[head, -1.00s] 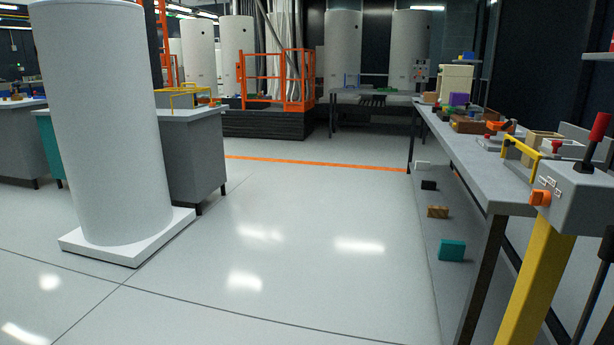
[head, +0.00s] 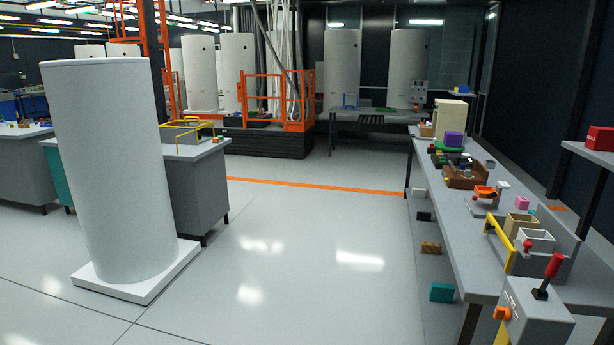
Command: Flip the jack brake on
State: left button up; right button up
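A grey control box (head: 536,318) on a yellow post stands at the lower right of the head view. A red-handled lever (head: 549,275) rises from its top, leaning slightly right. An orange knob (head: 502,313) sits on the box's left face. The frame does not show which of these, if either, is the jack brake. The lower part of the box and its post are cut off by the bottom edge. Neither of my grippers is in view.
A long grey workbench (head: 456,228) with bins and loose blocks runs along the right. A tall white tank (head: 108,170) stands on a white base (head: 140,282) at left. An orange railing (head: 275,100) is at the back. The middle floor (head: 300,250) is clear.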

aim_at(555, 262)
jog(key=z, duration=1.3)
